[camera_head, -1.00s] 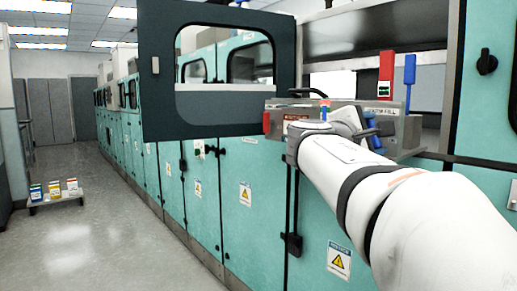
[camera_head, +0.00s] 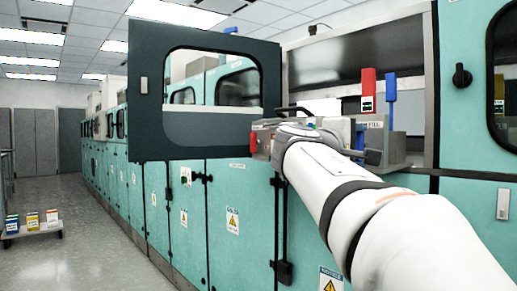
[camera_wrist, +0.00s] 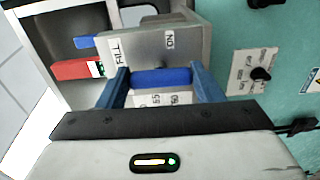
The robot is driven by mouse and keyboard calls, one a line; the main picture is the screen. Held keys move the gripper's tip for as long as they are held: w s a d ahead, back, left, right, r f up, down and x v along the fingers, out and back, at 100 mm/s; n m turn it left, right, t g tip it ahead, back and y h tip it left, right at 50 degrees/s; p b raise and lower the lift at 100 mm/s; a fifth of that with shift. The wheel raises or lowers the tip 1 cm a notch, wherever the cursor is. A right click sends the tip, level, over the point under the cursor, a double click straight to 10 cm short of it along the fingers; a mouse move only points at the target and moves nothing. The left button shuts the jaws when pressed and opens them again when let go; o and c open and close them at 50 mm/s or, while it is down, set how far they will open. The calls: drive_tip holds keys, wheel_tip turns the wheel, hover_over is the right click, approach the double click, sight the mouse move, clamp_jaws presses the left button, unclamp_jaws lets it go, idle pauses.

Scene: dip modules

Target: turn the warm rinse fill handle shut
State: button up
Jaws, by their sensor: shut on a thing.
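A blue handle (camera_wrist: 162,77) lies crosswise on a grey metal valve box (camera_wrist: 188,40) in the wrist view. My gripper (camera_wrist: 160,76) is shut on it, with one blue finger at each end. I cannot read a warm rinse label. In the head view my wrist covers most of the grip on the box (camera_head: 395,148).
An upright red handle (camera_head: 368,84) with a tag and an upright blue handle (camera_head: 390,96) stand behind the box. A dark-framed windowed door (camera_head: 143,120) hangs open at left. Teal cabinets (camera_head: 235,190) line the aisle, and the floor (camera_head: 85,255) at left has free room.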

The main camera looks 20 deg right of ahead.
drive_tip(key=shift+w+a, duration=0.1)
drive_tip(key=o, duration=0.5)
drive_tip(key=shift+o, duration=1)
drive_tip(key=shift+w+a, duration=0.1)
drive_tip(key=shift+o, duration=1.4)
drive_tip(key=p+v, duration=0.1)
drive_tip(key=v, duration=0.6)
drive_tip(key=shift+s+a, duration=0.25)
drive_tip(key=shift+a, duration=0.1)
drive_tip(key=shift+p, duration=0.3)
